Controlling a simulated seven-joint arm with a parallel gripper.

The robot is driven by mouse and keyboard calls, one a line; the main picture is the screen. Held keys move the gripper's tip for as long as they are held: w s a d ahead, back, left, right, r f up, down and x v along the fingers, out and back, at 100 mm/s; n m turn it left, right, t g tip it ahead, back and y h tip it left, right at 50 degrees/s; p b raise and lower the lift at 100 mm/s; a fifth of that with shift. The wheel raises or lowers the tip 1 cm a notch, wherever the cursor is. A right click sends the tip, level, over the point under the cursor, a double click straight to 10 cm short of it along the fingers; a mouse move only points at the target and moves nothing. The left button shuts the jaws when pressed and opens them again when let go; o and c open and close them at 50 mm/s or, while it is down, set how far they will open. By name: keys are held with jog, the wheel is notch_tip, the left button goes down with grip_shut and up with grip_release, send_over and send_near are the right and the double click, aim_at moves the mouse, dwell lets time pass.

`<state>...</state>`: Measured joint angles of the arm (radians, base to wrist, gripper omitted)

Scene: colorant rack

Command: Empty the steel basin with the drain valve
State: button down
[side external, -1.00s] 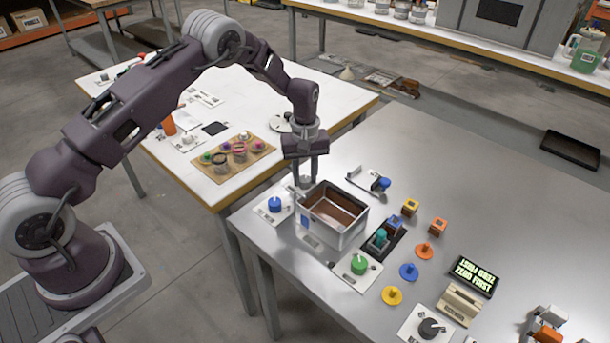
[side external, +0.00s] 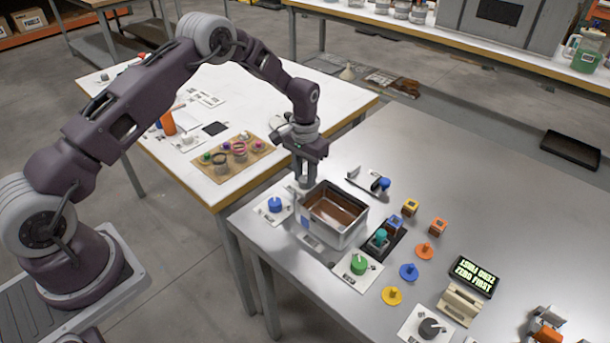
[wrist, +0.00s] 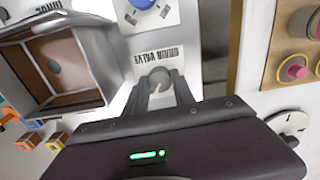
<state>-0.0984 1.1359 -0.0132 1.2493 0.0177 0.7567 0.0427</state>
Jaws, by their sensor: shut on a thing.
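The steel basin (side external: 350,236) stands on the grey bench, open at the top, with brown inside. It also shows at the left of the wrist view (wrist: 112,48), where a round spot shows on its brown floor. My gripper (side external: 304,181) points down beside the basin's far left corner. In the wrist view my gripper (wrist: 160,92) has its fingers on both sides of a grey knob (wrist: 158,77), shut on it. This drain valve knob sits in front of a white label reading "DRAIN VALVE" (wrist: 160,58). The fingers hide part of the knob.
A blue knob on a white plate (side external: 275,204) stands left of the basin. A green knob (side external: 359,264) and a black tray with a teal-topped piece (side external: 380,238) stand close on its right. Coloured pegs and a lit sign (side external: 473,276) are farther right.

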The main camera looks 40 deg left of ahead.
aim_at(305, 179)
jog(key=shift+r+m, duration=0.1)
jog(key=shift+m, duration=0.9)
jog(key=c, duration=1.1)
grip_release()
jog(key=shift+o, duration=0.2)
notch_tip(305, 179, up, 7)
jog(key=shift+r, duration=0.1)
